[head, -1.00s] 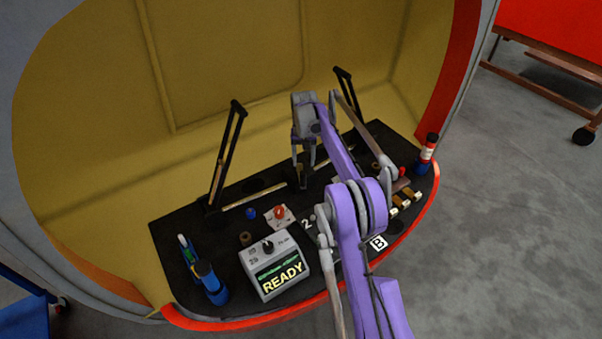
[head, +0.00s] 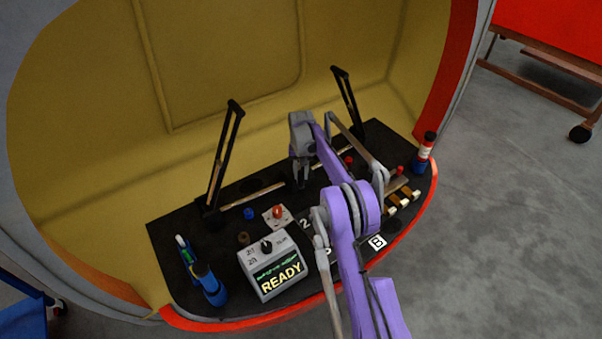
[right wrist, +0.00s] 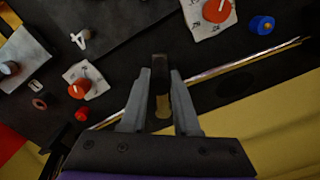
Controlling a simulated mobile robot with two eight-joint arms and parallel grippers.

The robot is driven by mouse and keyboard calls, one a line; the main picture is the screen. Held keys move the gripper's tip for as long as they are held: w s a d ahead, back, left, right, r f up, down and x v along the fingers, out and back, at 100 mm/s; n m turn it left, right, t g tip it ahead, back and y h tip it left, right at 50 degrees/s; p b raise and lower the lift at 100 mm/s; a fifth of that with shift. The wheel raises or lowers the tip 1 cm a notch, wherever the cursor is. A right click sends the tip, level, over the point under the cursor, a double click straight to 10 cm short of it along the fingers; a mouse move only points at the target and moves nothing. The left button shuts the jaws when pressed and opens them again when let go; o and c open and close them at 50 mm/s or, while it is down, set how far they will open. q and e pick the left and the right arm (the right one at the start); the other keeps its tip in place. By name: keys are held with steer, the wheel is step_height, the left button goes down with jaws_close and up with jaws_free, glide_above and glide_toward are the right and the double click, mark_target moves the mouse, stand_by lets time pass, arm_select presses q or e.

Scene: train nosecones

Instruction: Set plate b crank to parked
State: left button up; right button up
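The black console (head: 170,232) sits inside the yellow nosecone. My right gripper (head: 302,182) is lowered over a dark upright handle, which shows between its fingertips in the right wrist view (right wrist: 160,78). The fingers look closed against its two sides. I cannot tell whether this handle is the plate b crank. A white label B (head: 377,243) lies near the front edge. A white plate with an orange-red knob (head: 278,212) is left of the gripper; it also shows in the right wrist view (right wrist: 213,10). My left gripper is not in view.
A blue knob (head: 250,214) is near the plate. Two tall black levers (head: 226,155) (head: 345,95) rise at the back.

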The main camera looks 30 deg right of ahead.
jaws_close()
stand_by(1.0)
